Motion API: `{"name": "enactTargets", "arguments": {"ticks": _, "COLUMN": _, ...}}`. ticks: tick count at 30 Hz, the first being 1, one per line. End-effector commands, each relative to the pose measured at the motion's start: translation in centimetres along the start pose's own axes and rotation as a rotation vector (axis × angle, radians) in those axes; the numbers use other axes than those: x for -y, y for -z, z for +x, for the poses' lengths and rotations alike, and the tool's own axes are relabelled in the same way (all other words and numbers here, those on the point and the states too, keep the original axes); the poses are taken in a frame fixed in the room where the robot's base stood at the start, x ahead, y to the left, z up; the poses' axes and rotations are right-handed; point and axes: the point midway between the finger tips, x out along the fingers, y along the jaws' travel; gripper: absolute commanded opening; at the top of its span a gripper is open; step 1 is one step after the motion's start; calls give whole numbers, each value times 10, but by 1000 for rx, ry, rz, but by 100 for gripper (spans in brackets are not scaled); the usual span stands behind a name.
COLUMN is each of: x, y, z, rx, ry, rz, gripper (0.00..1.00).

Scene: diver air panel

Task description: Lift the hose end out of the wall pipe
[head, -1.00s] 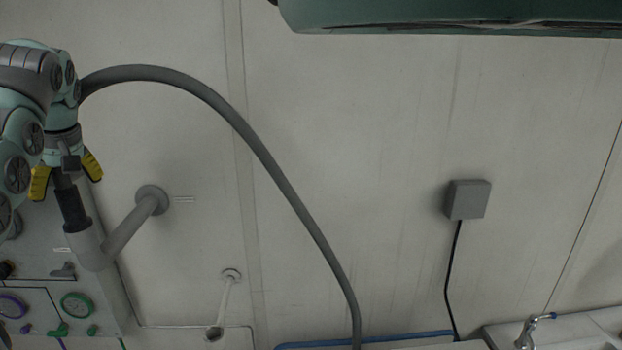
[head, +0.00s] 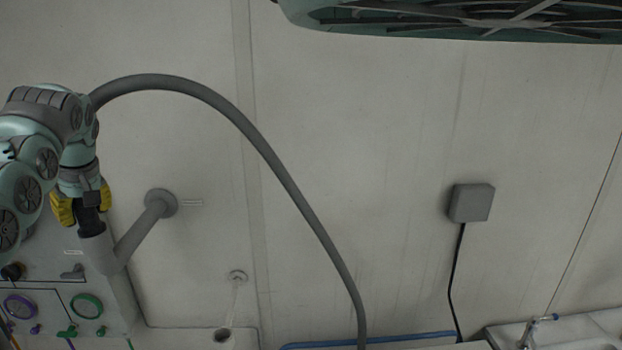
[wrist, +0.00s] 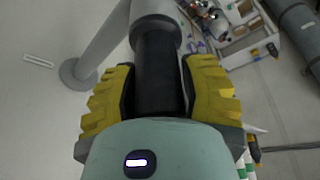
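The black hose end (head: 90,222) stands with its lower part in the open mouth of the grey wall pipe (head: 133,238) at the left of the head view. My gripper (head: 84,203) is above the pipe mouth, its yellow fingers on both sides of the hose end. In the wrist view the black hose end (wrist: 159,75) runs between the fingers into the pipe (wrist: 156,12). The fingers are very near its sides; I cannot tell whether they touch it. The grey hose (head: 285,175) arches from behind my arm down to the right.
A panel with a purple ring (head: 19,306) and a green ring (head: 87,305) lies below the pipe. A grey wall box (head: 471,203) with a black cable and a sink tap (head: 530,328) are at the right.

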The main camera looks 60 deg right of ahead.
Motion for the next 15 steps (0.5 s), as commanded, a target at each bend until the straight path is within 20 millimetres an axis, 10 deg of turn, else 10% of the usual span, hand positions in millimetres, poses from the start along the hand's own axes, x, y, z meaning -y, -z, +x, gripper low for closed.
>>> {"name": "enactTargets", "arguments": {"ticks": 15, "x": 0, "y": 0, "z": 0, "rx": 0, "ry": 0, "rz": 0, "gripper": 0}}
